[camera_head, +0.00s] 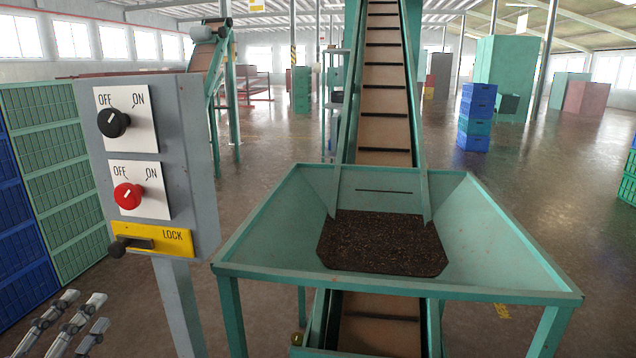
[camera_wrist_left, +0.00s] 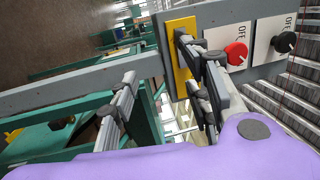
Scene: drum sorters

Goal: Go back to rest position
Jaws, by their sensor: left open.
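My left gripper (camera_head: 72,322) is at the bottom left in the head view, below and left of the control box (camera_head: 185,150). It is open and empty, its grey fingers spread. In the left wrist view, my left gripper (camera_wrist_left: 160,82) shows its fingers apart, two overlapping the view of the yellow lock plate (camera_wrist_left: 181,45). The box carries a black knob (camera_head: 113,123), a red knob (camera_head: 128,196) and a black lock lever (camera_head: 130,243) on yellow. Contact between fingers and box is not seen in the head view. My right gripper is not in view.
A green hopper (camera_head: 270,235) with dark granular material (camera_head: 385,243) stands right of the box, under an inclined conveyor (camera_head: 384,80). The grey post (camera_head: 178,305) carries the box. Green crates (camera_head: 60,160) are stacked at the left, and blue crates (camera_head: 476,115) stand farther back.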

